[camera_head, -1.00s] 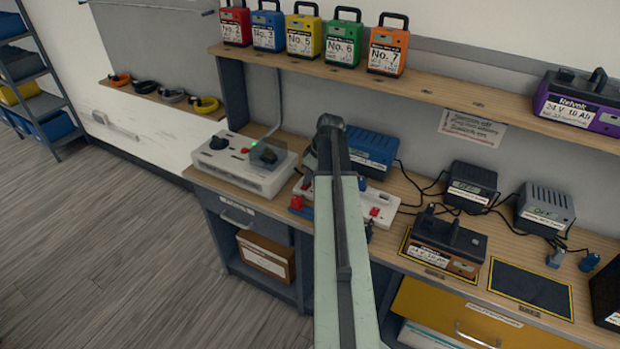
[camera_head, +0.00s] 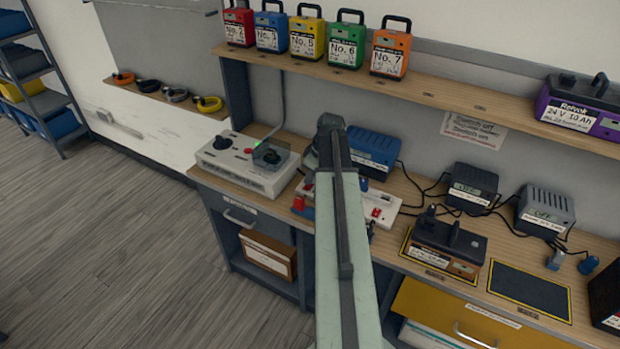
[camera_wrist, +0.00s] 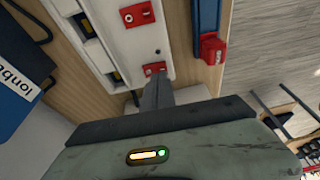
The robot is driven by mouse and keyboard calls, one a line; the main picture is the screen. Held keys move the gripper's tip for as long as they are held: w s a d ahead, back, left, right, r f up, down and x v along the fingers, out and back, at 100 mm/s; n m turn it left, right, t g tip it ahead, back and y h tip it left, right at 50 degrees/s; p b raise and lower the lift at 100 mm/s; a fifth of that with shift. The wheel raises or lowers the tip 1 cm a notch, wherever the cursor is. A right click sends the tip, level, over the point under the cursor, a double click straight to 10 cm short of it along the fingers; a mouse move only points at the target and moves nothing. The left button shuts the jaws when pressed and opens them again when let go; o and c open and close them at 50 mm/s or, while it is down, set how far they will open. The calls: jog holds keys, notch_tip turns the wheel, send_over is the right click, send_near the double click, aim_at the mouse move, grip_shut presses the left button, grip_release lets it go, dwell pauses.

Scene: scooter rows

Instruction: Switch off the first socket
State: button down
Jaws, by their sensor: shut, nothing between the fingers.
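The white socket strip (camera_head: 392,202) lies on the bench, partly hidden behind my arm in the head view. In the wrist view the strip (camera_wrist: 147,42) runs up the picture, with one red rocker switch (camera_wrist: 137,14) near the top and another red switch (camera_wrist: 155,69) nearer my gripper. My gripper (camera_wrist: 158,84) is shut and empty, its tips right at the lower edge of the nearer switch. I cannot tell whether they touch it or which way that switch is tipped. In the head view my fingers are hidden behind the arm.
A blue bar with a red block (camera_wrist: 212,48) lies beside the strip. A white control box (camera_head: 245,165) stands to its left, a blue charger (camera_head: 373,150) behind it. A brown battery (camera_head: 445,245) and dark chargers (camera_head: 472,187) are at right. Floor is clear at left.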

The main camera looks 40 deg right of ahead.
jog(key=p+v, duration=1)
jog(key=v, duration=0.2)
jog(key=shift+w+d+r+p, duration=0.2)
jog(key=shift+d+p, duration=0.15)
jog(key=shift+d, duration=0.05)
